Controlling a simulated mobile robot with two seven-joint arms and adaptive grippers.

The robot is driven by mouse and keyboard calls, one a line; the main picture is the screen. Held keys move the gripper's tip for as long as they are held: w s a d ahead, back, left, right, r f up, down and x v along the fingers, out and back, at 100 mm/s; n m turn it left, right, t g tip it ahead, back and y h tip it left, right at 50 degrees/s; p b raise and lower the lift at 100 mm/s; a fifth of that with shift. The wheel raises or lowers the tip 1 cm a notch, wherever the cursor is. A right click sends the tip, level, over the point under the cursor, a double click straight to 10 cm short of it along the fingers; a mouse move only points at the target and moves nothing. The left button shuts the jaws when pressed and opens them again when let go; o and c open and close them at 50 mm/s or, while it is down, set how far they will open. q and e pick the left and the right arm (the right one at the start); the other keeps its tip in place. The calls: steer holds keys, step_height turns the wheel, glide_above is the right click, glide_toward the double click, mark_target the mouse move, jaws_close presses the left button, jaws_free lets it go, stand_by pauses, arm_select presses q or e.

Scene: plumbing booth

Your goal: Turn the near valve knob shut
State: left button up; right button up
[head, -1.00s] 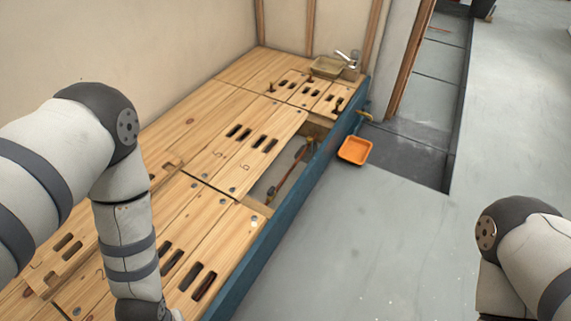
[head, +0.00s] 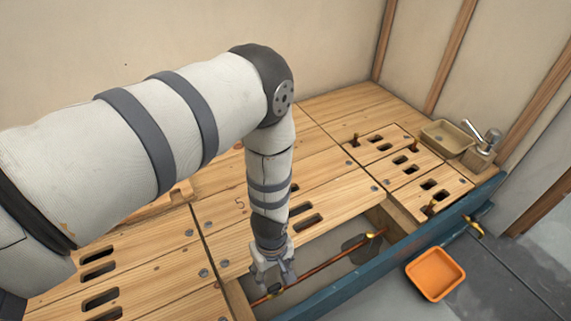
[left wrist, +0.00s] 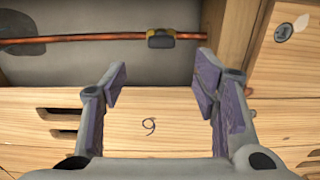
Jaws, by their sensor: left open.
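A copper pipe (head: 325,265) runs through the open bay in the wooden deck. In the left wrist view a small dark grey fitting with yellow ends (left wrist: 162,39) sits on the pipe; it looks like the near valve, but its handle's position cannot be told. My left gripper (head: 273,284) points down at the bay's near end and is open and empty. In the left wrist view its fingers (left wrist: 162,80) are over a board marked like a 9, with the fitting beyond them, apart from them. In the head view the gripper largely hides this fitting. My right gripper is not in view.
A blue beam (head: 350,290) edges the bay. A yellow fitting (head: 374,235) is farther along the pipe, by a dark oval plate (head: 355,248). Slotted boards with brass pegs, a tan basin (head: 447,135) and a metal tap (head: 485,137) are beyond. An orange tray (head: 435,274) is outside the beam.

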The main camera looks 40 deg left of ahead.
mark_target(275, 287)
arm_select(q)
steer(key=f+b, duration=0.1)
steer(key=f, duration=0.4)
steer(key=f+b, duration=0.2)
steer(key=f, duration=0.2)
steer(key=shift+s+f+b, duration=0.2)
steer(key=shift+f+b, duration=0.1)
steer(key=shift+f, duration=0.1)
steer(key=shift+w+f, duration=0.1)
steer(key=shift+f, duration=0.1)
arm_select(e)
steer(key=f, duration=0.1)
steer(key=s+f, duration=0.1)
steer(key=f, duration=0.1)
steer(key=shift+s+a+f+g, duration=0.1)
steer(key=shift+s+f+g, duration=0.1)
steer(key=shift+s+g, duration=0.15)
arm_select(q)
steer(key=c, duration=1.2)
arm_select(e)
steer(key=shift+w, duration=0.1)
